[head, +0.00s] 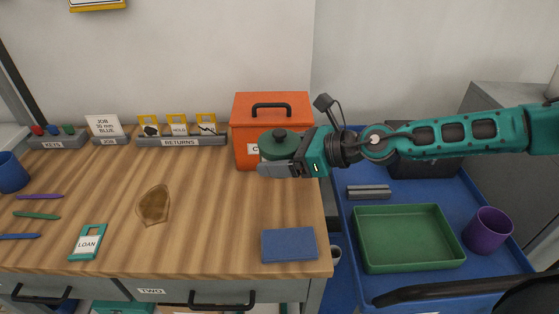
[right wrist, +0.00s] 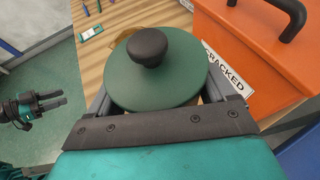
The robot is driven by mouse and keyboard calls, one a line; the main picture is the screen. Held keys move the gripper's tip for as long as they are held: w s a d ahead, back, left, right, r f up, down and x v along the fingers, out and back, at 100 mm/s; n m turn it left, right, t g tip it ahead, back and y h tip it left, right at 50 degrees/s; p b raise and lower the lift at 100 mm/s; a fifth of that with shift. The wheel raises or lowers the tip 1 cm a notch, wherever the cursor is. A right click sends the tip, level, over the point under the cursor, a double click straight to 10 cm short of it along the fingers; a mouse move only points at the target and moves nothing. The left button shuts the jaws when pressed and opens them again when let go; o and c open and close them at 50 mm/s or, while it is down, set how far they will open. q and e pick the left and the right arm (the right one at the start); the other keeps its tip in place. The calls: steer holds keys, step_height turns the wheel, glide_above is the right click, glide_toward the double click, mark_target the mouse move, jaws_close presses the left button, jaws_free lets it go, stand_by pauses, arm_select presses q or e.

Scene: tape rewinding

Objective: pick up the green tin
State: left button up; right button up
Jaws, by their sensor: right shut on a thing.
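The green tin (head: 279,150) is round, with a dark green lid and a black knob on top. My right gripper (head: 277,169) is shut on it, with a finger on either side below the lid. In the right wrist view the lid (right wrist: 155,82) fills the middle, upright between the fingers, and hides most of the tin's body. In the head view the tin is in front of the orange bin and looks raised above the table. My left gripper (right wrist: 42,104) shows small at the left of the right wrist view, away from the tin; its opening is unclear.
The orange lidded bin (head: 300,108), labelled CRACKED, stands close behind the tin. A blue pad (head: 289,245) and a brown patch (head: 153,205) lie on the wooden table (head: 200,215). On the right, a blue trolley holds a green tray (head: 408,207) and purple cup (head: 488,231).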

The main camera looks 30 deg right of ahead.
mark_target(279, 132)
steer(key=shift+r, duration=4.1)
steer(key=shift+a, duration=0.1)
